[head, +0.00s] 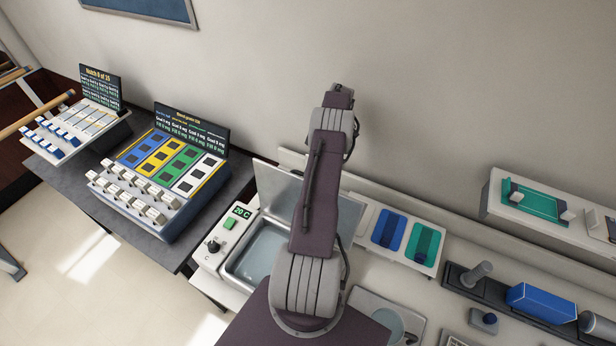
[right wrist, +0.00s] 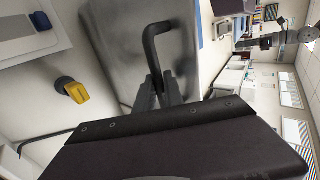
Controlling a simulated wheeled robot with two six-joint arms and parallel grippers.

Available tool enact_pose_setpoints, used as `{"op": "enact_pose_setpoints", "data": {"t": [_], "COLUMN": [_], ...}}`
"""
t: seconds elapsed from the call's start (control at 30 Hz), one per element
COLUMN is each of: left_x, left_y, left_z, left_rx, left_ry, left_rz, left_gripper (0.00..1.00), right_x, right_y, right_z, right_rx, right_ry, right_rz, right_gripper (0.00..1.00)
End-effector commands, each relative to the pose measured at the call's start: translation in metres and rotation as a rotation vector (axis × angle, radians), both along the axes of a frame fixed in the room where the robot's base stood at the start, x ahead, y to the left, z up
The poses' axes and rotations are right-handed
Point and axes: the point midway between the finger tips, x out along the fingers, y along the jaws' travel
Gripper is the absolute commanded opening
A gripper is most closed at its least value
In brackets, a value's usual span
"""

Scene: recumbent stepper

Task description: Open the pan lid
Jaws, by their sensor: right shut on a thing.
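The pan (head: 229,268) is a pale metal basin at the middle of the head view, left of my arm. Its grey lid (head: 278,188) stands raised at the back, and the basin's inside shows. My arm covers the right part of the pan and lid. In the right wrist view, the grey metal lid (right wrist: 125,72) fills the upper middle, with a black bent handle (right wrist: 150,42) on it. My right gripper (right wrist: 160,88) is shut on that handle. Its jaws are hidden in the head view. My left gripper is in neither view.
A control panel (head: 217,246) with a green display, green button and black knob adjoins the pan's left side. Multi-coloured racks (head: 165,170) stand farther left. Blue and teal pads (head: 389,230) lie right of my arm. A wall rises behind.

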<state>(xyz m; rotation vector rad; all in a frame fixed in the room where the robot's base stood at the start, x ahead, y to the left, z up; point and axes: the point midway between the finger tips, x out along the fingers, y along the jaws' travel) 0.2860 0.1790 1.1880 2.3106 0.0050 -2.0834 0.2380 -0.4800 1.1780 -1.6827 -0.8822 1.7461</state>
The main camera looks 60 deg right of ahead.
Motion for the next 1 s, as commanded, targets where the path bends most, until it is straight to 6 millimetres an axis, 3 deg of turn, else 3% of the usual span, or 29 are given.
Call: {"op": "enact_pose_setpoints", "data": {"t": [0.07,0.1,0.13,0.5,0.6,0.73,0.83,1.0], "left_x": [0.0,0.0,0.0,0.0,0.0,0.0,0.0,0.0], "left_y": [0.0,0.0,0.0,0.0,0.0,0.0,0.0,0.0], "left_z": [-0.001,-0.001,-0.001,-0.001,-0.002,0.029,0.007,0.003], "left_rx": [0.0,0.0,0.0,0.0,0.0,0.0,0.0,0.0], "left_ry": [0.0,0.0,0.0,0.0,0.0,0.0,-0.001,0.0], "left_rz": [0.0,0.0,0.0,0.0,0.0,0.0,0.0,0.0], "left_gripper": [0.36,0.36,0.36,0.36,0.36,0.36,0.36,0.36], "right_x": [-0.001,-0.001,-0.001,0.0,0.0,0.0,-0.018,-0.049], "right_y": [0.0,0.0,0.0,0.0,-0.001,-0.001,0.0,0.003], "right_z": [-0.003,-0.003,-0.003,0.004,0.017,0.049,0.046,0.067], "right_rx": [-0.002,-0.001,-0.001,-0.001,-0.003,0.0,-0.001,0.0], "right_ry": [0.002,0.002,0.002,0.0,-0.001,0.0,0.0,0.001], "right_rz": [0.001,0.001,0.001,0.0,0.001,0.0,-0.004,-0.003], "right_gripper": [0.0,0.18,0.23,0.23,0.23,0.23,0.23,0.23]}}
